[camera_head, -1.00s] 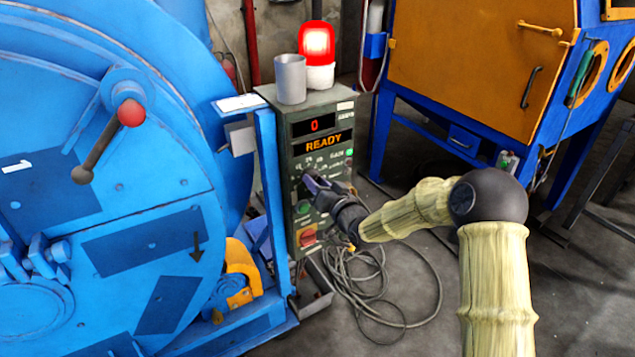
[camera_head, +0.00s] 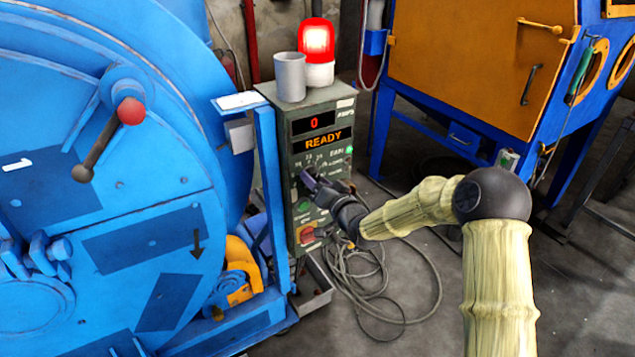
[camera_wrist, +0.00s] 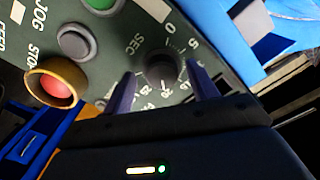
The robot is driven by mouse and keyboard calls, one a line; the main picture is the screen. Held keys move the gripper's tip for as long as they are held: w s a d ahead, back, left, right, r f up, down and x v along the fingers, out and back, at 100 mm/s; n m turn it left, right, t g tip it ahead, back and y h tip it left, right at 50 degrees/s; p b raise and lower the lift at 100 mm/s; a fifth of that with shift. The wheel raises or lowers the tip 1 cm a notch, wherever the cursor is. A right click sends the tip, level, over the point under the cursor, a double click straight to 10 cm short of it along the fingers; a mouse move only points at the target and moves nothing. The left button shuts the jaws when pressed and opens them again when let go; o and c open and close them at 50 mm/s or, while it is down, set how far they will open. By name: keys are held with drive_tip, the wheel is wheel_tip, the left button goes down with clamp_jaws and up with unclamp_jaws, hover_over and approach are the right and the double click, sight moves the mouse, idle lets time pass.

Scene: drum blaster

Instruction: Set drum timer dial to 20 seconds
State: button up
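The timer dial (camera_wrist: 162,68) is a dark round knob on the green control panel, marked SEC, with numbers around it including 0 and 5. I cannot clearly tell where its pointer stands. My gripper (camera_wrist: 160,76) is open, with one finger on each side of the dial; I cannot tell whether they touch it. In the head view my gripper (camera_head: 312,182) is at the front of the control box (camera_head: 322,230) and hides most of the dial. The display (camera_head: 314,122) reads 0, and the one below (camera_head: 323,141) reads READY.
A green button (camera_wrist: 100,4), a grey button (camera_wrist: 73,41) and a red stop button with a yellow ring (camera_wrist: 54,83) sit near the dial. The blue drum machine (camera_head: 110,220) is at left. Loose cables (camera_head: 385,290) lie on the floor.

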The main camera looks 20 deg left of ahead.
drive_tip(key=v, duration=1.7)
drive_tip(key=shift+s+p, duration=0.2)
drive_tip(key=shift+p, duration=0.2)
drive_tip(key=shift+d, duration=0.15)
